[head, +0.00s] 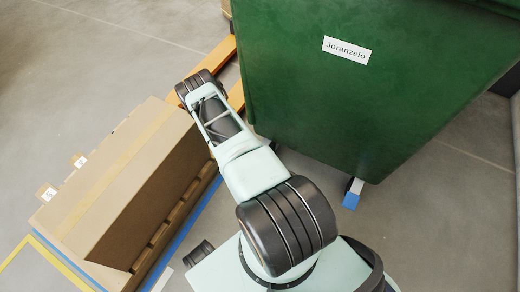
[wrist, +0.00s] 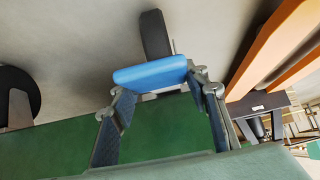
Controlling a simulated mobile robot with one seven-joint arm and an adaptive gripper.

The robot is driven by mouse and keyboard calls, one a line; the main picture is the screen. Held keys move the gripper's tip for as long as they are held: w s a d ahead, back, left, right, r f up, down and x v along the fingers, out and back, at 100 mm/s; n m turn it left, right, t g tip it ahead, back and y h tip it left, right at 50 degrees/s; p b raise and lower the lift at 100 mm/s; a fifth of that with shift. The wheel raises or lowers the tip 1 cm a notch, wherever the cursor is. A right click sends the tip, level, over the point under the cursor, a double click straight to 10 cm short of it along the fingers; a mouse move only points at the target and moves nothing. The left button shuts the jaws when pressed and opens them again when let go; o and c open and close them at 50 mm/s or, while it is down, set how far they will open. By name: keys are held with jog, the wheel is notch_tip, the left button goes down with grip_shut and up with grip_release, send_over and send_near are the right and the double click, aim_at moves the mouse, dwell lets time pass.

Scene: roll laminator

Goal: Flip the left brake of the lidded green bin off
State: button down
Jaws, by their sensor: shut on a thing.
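The green bin (head: 370,80) stands upright at the upper right of the head view, with a white label reading "Joranzelo". In the wrist view its green wall (wrist: 165,135) shows behind my fingers. The left brake is a blue pedal (wrist: 150,74) in the wrist view, in front of a dark caster wheel (wrist: 155,35). My gripper (wrist: 158,90) has one finger at each end of this pedal and is shut on it. In the head view my arm hides the gripper and this pedal. Another blue brake pedal (head: 351,200) shows under the bin's right side.
A large cardboard box (head: 130,185) on a blue-edged pallet stands left of my arm. Orange beams (head: 232,97) lie between box and bin, also at right in the wrist view (wrist: 270,45). Another dark wheel (wrist: 15,95) shows at left there. Floor right of the bin's base is clear.

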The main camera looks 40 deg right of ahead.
jog(key=c, duration=1.3)
grip_release()
jog(key=shift+w+d+r, duration=0.1)
jog(key=shift+d+r, duration=0.15)
jog(key=shift+o, duration=1.1)
jog(key=shift+a+f, duration=0.1)
jog(key=v, duration=1.2)
